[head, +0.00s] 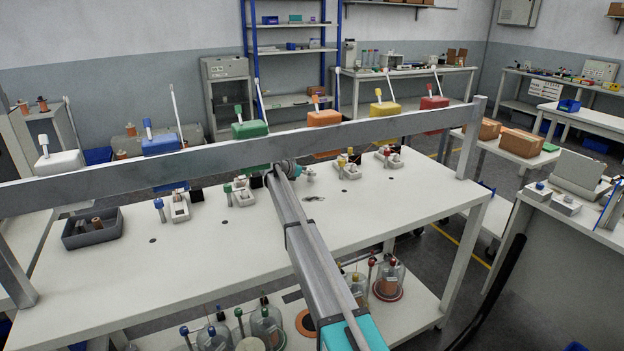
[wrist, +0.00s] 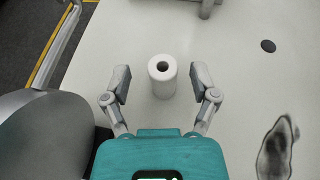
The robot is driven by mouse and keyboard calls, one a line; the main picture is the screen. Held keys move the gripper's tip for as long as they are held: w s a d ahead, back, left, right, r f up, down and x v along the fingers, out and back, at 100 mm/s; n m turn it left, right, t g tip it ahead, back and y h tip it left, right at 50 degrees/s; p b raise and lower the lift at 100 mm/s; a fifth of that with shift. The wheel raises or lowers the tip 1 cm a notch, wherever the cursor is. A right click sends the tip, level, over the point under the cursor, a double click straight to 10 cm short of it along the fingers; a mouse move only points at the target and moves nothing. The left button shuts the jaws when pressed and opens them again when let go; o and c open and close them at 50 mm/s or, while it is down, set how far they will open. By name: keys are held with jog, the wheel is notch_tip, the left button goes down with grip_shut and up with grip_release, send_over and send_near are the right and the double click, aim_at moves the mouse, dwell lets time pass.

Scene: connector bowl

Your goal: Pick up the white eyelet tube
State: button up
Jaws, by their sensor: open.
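The white eyelet tube (wrist: 162,84) stands upright on the white table top in the wrist view, with a dark round hole in its top end. My gripper (wrist: 160,72) is open, one finger on each side of the tube, with a visible gap on both sides. In the head view my arm reaches across the table, and its end is near the middle of the far side. I cannot make out the tube there.
A grey beam (head: 385,128) crosses above the table (head: 190,262). Small white fixtures (head: 179,209) stand along the far side, and a dark tray (head: 93,228) is at left. In the wrist view a dark spot (wrist: 268,45) and a blurred dark patch (wrist: 275,150) lie at right.

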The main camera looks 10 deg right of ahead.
jog(key=shift+w+d+f, duration=0.25)
jog(key=shift+w+d, duration=0.1)
jog(key=shift+d, duration=0.25)
grip_shut()
dwell(0.3)
